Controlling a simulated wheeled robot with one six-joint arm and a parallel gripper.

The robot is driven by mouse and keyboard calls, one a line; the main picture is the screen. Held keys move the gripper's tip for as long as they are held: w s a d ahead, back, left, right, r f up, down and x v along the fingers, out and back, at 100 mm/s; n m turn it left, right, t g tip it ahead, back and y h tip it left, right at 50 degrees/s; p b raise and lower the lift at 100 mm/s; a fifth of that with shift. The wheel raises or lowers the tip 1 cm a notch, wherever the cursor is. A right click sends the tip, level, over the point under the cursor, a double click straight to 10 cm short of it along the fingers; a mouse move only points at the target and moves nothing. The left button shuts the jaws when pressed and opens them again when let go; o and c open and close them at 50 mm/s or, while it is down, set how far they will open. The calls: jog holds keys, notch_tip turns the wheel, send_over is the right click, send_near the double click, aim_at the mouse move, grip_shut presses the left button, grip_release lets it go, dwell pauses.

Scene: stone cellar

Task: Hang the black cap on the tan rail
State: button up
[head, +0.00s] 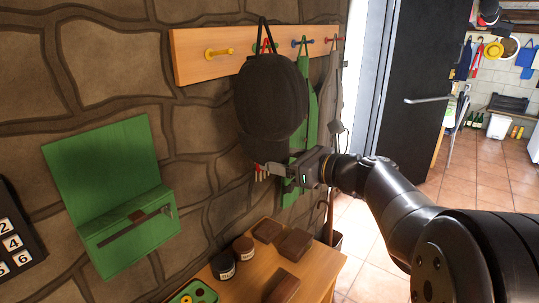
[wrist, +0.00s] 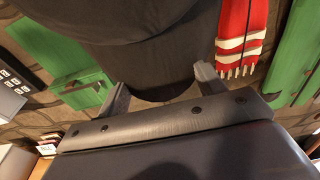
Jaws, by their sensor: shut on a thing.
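The black cap (head: 270,98) hangs upright in front of the tan rail (head: 192,62), with its dark loop rising above the rail's top edge. My gripper (head: 276,168) is shut on the cap's lower part. In the wrist view, the fingers (wrist: 160,90) stand either side of the cap's dark brim (wrist: 150,60). The yellow peg (head: 218,52) is bare. A peg behind the loop is partly hidden, and I cannot tell whether the loop touches it. The blue peg (head: 301,42) holds a green apron (head: 306,105); the red peg (head: 333,40) holds a grey apron (head: 328,90).
A red-and-white scarf (wrist: 243,35) hangs behind the cap. An open green wall box (head: 105,170) is to the left. Below, a wooden table (head: 245,290) carries jars and brown blocks. A dark door (head: 412,80) and open tiled floor lie to the right.

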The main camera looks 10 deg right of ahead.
jog(key=shift+d, duration=0.1)
jog(key=shift+f, duration=0.1)
jog(key=f+b+x, duration=0.2)
jog(key=x, duration=1.1)
jog(key=shift+s+f, duration=0.2)
jog(key=shift+f, duration=0.15)
dwell(0.8)
jog(key=shift+d, duration=0.1)
dwell(0.5)
jog(key=o, duration=1.1)
